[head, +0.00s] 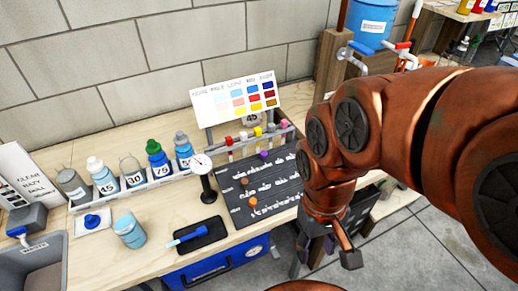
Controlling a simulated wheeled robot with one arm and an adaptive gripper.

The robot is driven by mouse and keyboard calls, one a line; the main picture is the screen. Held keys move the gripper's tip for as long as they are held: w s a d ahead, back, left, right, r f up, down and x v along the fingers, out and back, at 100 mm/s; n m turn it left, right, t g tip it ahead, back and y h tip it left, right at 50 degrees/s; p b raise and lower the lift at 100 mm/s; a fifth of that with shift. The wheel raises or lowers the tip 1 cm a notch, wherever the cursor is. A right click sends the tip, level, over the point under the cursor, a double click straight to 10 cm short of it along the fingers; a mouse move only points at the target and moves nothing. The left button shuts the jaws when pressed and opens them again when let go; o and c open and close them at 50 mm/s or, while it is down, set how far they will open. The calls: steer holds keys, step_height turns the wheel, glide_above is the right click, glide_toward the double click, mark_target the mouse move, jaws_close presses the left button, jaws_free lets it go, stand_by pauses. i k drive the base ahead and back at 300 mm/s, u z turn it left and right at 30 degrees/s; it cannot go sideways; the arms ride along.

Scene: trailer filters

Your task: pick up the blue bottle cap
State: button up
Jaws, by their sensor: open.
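A small blue bottle cap (92,220) sits on a white square pad (82,229) on the wooden bench at the left, in front of the bottle row. My gripper (326,254) is off the bench's front right edge, far to the right of the cap, and points down. It is open, and nothing shows between its fingers. Part of it is hidden behind my orange arm.
Numbered bottles (131,171) stand in a white rack behind the cap. A blue jar (129,231), a black tray with a blue marker (187,235), a gauge (204,180) and a dark board (238,198) lie to its right.

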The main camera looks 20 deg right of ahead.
mark_target(92, 222)
steer(key=u, duration=1.6)
steer(key=k, duration=0.55)
steer(key=u, duration=0.6)
steer(key=i, duration=1.4)
steer(key=u, duration=0.2)
